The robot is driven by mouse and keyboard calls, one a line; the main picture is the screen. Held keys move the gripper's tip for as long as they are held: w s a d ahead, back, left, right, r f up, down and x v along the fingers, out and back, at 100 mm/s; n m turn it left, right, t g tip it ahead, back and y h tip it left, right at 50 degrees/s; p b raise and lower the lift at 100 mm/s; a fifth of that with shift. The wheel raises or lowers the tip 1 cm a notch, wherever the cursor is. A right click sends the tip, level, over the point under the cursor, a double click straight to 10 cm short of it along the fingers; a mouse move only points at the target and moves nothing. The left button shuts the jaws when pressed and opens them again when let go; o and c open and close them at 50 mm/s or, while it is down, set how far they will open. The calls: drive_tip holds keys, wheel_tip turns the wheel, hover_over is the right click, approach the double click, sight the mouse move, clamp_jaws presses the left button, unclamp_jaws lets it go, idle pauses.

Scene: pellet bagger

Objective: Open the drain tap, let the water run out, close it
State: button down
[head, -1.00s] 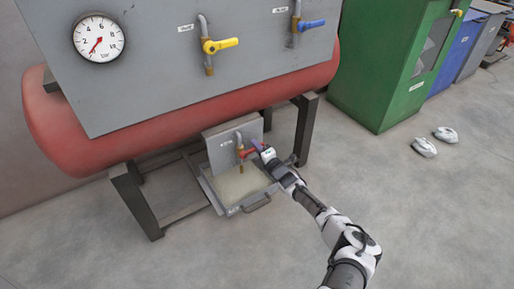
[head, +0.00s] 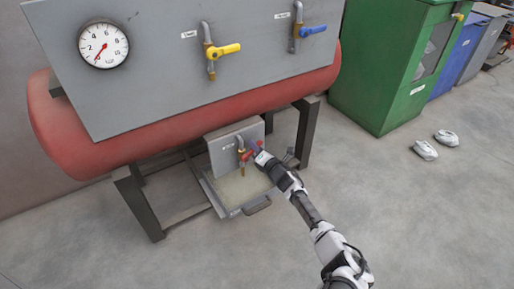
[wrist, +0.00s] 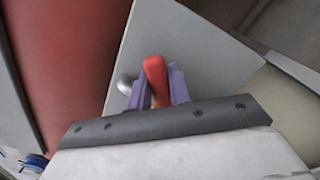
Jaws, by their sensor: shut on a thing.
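The drain tap is a small brass tap with a red lever handle (head: 247,154) on a grey plate under the red tank. My gripper (head: 255,148) is at the handle from the right. In the wrist view the red handle (wrist: 155,72) stands between the two purple fingers (wrist: 158,88), which are shut on it. The tap's pipe (head: 241,141) rises above the handle, and its brass spout (head: 243,171) points down over a shallow tray (head: 207,193) with pale contents. No water stream can be made out at this size.
The red tank (head: 120,140) stands on dark legs (head: 306,130) with a grey panel above. The panel holds a gauge (head: 104,44), a yellow-handled tap (head: 222,50) and a blue-handled tap (head: 312,30). A green cabinet (head: 380,70) and white gloves (head: 425,149) are at right. Open floor lies in front.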

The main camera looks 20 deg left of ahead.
drive_tip(key=shift+s+a+r+n, duration=0.1)
drive_tip(key=shift+s+n, duration=0.05)
drive_tip(key=shift+n, duration=0.25)
drive_tip(key=c, duration=1.3)
unclamp_jaws()
